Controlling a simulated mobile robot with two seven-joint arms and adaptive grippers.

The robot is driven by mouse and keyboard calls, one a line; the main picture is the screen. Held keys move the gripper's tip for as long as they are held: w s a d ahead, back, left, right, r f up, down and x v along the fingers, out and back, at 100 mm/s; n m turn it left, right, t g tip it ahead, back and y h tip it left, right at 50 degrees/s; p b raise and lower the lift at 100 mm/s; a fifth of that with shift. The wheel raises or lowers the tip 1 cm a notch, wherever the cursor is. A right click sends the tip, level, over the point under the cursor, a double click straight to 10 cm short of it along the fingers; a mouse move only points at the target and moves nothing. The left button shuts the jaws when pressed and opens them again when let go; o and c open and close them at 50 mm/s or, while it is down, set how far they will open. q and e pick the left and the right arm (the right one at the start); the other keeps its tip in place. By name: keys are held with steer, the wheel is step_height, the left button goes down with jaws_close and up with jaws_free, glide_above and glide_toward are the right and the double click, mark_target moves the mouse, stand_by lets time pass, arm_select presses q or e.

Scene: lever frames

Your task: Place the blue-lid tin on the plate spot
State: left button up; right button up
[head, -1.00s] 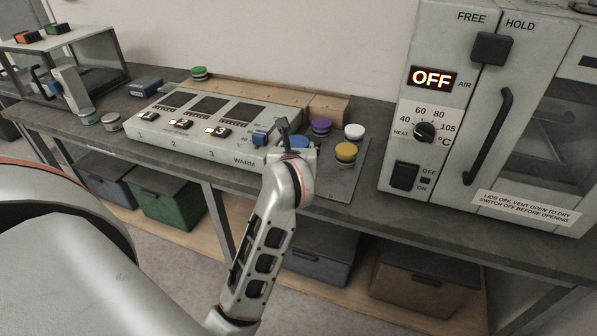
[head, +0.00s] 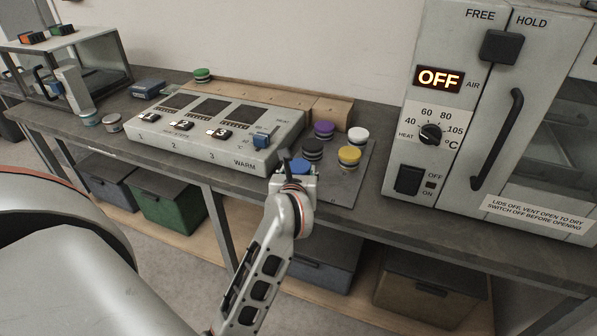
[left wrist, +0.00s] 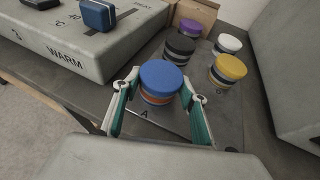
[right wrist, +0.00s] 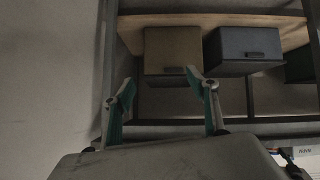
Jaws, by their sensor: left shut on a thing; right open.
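The blue-lid tin (left wrist: 160,80) stands upright between the fingers of my left gripper (left wrist: 160,88), which is shut on it. In the head view its blue lid (head: 299,166) shows just behind my left gripper (head: 293,168), near the bench's front edge. The tin is over the left front of a grey panel (head: 338,190), by a letter A; I cannot tell if it touches. The WARM unit (head: 215,150) has three dark square plates, the nearest one (head: 246,117) on its right. My right gripper (right wrist: 160,82) is open and empty, facing the lower shelf.
Black (head: 313,148), purple (head: 324,129), white (head: 358,134) and yellow-lid (head: 349,156) tins stand close behind and right of the blue one. A blue block (head: 264,138) is on the WARM unit's right end. The oven (head: 450,120) stands at right. A green-lid tin (head: 202,75) is behind.

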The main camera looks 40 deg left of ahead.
mark_target(298, 170)
arm_select(q)
steer(key=o, duration=1.2)
steer(key=shift+f, duration=0.1)
steer(key=shift+r, duration=0.25)
steer(key=shift+s+d+r+p, duration=0.15)
steer(key=shift+r+p, duration=0.05)
steer(key=shift+p, duration=0.15)
steer(key=p+v, duration=0.1)
steer(key=v, duration=0.4)
steer(key=shift+r+p, duration=0.1)
steer(key=shift+p, duration=0.3)
steer(key=p+v, duration=0.1)
steer(key=v, duration=0.5)
steer(key=shift+s+p, duration=0.25)
steer(key=shift+p, duration=0.1)
arm_select(e)
steer(key=shift+s+a+r, duration=0.15)
steer(key=shift+a+r, duration=0.1)
steer(key=shift+r, duration=0.4)
steer(key=shift+s+a+r, duration=0.15)
steer(key=shift+a+r, duration=0.1)
steer(key=shift+r, duration=0.35)
